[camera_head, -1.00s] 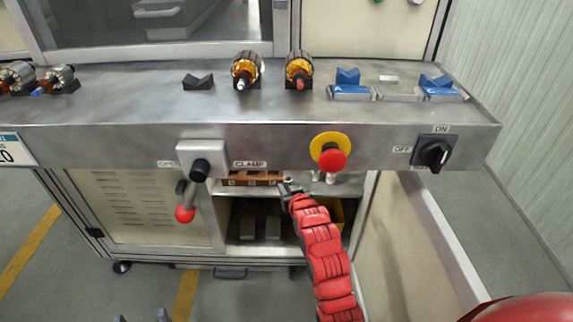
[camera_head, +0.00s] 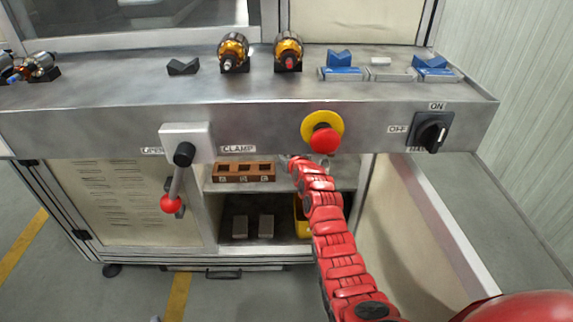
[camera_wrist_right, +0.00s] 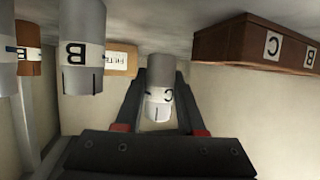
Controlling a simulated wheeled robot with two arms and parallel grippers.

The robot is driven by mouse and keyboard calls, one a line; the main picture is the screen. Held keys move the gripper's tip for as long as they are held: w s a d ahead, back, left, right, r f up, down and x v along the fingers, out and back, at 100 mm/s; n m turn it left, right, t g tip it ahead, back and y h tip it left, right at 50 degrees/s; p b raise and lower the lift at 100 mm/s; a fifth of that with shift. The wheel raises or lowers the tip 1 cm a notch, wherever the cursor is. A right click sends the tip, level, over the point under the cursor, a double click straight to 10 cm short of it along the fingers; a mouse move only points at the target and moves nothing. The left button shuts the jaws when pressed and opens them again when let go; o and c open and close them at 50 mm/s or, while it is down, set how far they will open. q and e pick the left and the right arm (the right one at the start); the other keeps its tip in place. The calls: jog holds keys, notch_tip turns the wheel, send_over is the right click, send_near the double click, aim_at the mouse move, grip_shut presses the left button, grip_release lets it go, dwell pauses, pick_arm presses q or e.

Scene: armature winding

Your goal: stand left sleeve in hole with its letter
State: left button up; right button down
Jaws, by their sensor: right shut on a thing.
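A grey sleeve with a white band lettered C (camera_wrist_right: 158,104) is between the fingers of my right gripper (camera_wrist_right: 160,72) in the right wrist view, which shows the shelf upside down. In the head view the right gripper (camera_head: 288,162) is at the shelf under the bench, just right of the brown block with holes (camera_head: 244,172). The block's end, lettered C (camera_wrist_right: 250,42), is at the right in the wrist view, apart from the held sleeve. A grey sleeve lettered B (camera_wrist_right: 82,50) stands to the left. My left gripper is at most a sliver at the head view's bottom edge.
Another grey sleeve (camera_wrist_right: 5,45) is at the wrist view's left edge. The bench front (camera_head: 250,122) overhangs the shelf, with a clamp lever (camera_head: 172,203) and a red stop button (camera_head: 325,139). Two grey blocks (camera_head: 240,226) and a yellow bin (camera_head: 301,218) are on the lower shelf.

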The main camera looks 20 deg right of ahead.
notch_tip(320, 180, down, 3)
jog(key=shift+f+b, duration=0.1)
jog(key=shift+b, duration=0.2)
jog(key=c, duration=0.8)
grip_release()
jog(key=shift+a, duration=0.1)
